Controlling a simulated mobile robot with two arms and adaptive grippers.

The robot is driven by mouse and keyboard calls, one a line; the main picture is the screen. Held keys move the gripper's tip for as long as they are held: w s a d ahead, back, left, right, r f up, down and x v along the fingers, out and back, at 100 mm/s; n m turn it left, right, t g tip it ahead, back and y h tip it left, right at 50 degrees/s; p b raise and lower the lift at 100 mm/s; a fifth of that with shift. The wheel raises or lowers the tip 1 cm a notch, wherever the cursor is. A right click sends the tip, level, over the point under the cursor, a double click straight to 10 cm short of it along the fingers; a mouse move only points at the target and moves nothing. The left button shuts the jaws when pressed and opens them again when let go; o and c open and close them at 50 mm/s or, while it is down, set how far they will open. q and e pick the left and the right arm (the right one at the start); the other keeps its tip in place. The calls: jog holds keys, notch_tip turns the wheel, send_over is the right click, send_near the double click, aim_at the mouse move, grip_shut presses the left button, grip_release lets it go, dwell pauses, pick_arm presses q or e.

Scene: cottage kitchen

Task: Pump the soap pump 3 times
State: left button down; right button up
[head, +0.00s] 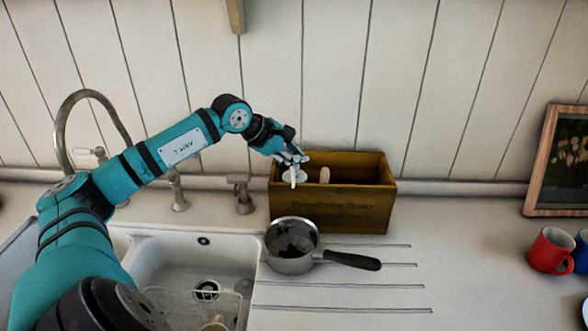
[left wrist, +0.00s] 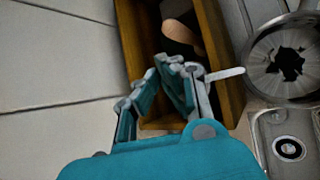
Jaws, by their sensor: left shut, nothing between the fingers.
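The white soap pump (head: 293,181) stands at the left end of the wooden crate; its spout points toward me. In the left wrist view the pale spout (left wrist: 226,73) sticks out to the right from behind my fingers. My left gripper (head: 298,157) is shut and empty, right over the pump head. In the left wrist view its fingertips (left wrist: 168,62) hide most of the pump head. I cannot tell whether they touch it. The bottle is hidden by the crate wall and gripper. My right gripper is not in view.
The wooden crate (head: 330,217) also holds a pale rounded thing (head: 324,175). A metal saucepan (head: 291,262) stands in front of it. The sink (head: 175,255) and tap (head: 60,130) are left. Red (head: 550,250) and blue mugs stand far right; the counter between is clear.

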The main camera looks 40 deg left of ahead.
aim_at(296, 166)
pick_arm(q)
jog(key=shift+f, duration=0.15)
jog(key=shift+r, duration=0.35)
dwell(0.4)
jog(key=shift+r+p, duration=0.5)
jog(key=shift+r, duration=0.05)
notch_tip(296, 166, up, 5)
jog(key=p, duration=0.3)
jog(key=shift+r+p, duration=0.1)
jog(key=shift+p, duration=0.2)
dwell(0.9)
jog(key=shift+w, duration=0.1)
